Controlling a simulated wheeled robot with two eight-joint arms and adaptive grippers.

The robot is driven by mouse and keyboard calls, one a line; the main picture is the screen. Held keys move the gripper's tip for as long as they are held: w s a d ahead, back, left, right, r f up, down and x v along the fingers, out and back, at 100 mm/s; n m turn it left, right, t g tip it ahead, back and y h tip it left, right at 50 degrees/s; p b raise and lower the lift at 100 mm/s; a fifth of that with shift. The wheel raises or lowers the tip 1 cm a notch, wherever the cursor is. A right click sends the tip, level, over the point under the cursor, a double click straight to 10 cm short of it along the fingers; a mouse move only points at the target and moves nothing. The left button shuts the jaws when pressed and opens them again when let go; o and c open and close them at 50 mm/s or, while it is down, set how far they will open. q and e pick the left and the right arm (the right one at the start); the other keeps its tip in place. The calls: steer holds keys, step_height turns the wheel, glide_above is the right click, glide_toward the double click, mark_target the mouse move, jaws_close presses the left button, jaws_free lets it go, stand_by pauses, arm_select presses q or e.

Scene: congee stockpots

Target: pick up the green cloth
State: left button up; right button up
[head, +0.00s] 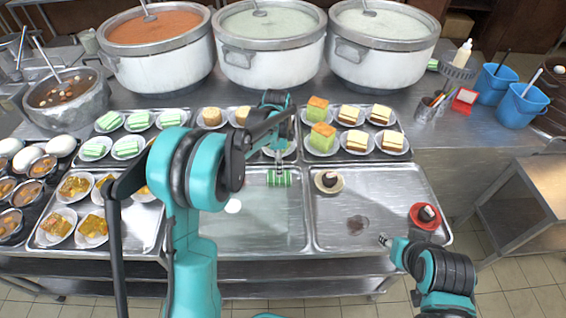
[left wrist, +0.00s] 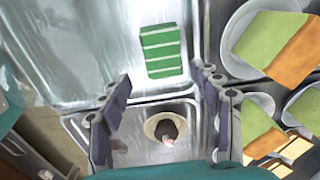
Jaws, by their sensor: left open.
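The green cloth (head: 284,180) is a small folded block with thin white stripes, lying on the middle metal tray (head: 262,238). In the left wrist view the cloth (left wrist: 161,50) lies at upper centre, beyond my fingertips. My left gripper (head: 278,160) reaches over the cloth's upper edge in the head view; whether it touches is hard to tell there. In the left wrist view my left gripper (left wrist: 160,95) is open with nothing between its fingers. My right gripper (head: 385,240) is at the front edge of the right tray, away from the cloth; its jaws are too small to read.
A cream plate with a dark item (head: 329,181) sits just right of the cloth, and a red plate (head: 424,217) farther right. Plates of cakes (head: 322,136) stand behind. Large pots (head: 270,55) line the back. The middle tray's front is mostly bare.

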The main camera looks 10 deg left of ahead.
mark_target(279, 179)
arm_select(q)
steer(key=shift+w+f, duration=0.35)
steer(key=shift+w, duration=0.15)
steer(key=shift+w+d+f+m, duration=0.1)
steer(key=shift+f+m, duration=0.2)
steer(key=shift+f, duration=0.1)
steer(key=shift+f+b, duration=0.5)
steer(key=shift+f, duration=0.4)
steer(key=f+b, duration=0.1)
steer(key=f, duration=0.1)
steer(key=f+b, duration=0.1)
steer(key=f, duration=0.2)
steer(key=shift+s+d+f, duration=0.15)
steer(key=shift+s+d, duration=0.05)
steer(key=shift+c, duration=0.9)
steer(key=c, duration=0.7)
